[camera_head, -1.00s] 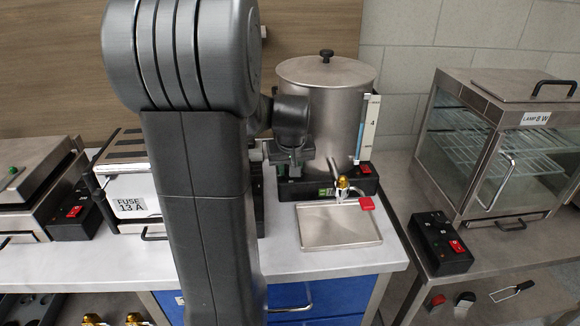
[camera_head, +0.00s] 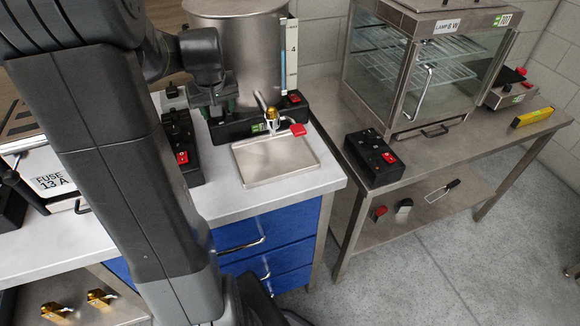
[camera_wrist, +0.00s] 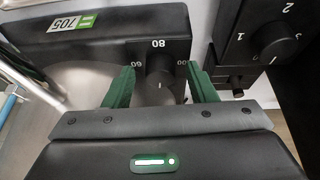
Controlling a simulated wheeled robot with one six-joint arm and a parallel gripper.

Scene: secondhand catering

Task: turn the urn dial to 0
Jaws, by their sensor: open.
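The steel urn (camera_head: 235,50) stands on the counter, with a black base (camera_head: 240,125) and a brass tap (camera_head: 271,118). In the wrist view the urn's dial (camera_wrist: 161,85) is a dark round knob on the black base (camera_wrist: 60,28), with upside-down numbers, 60 and 80 among them, around it. My gripper (camera_wrist: 161,72) is open, its two green fingers on either side of the dial. Whether they touch it I cannot tell. The dial's exact setting is unclear. In the head view my arm and wrist hide the dial, and little of the gripper shows.
A black control box (camera_head: 180,145) stands close left of the urn; its numbered knob (camera_wrist: 275,40) is near my gripper in the wrist view. A drip tray (camera_head: 275,160) lies before the tap. A glass warming cabinet (camera_head: 415,70) and another switch box (camera_head: 374,158) stand right.

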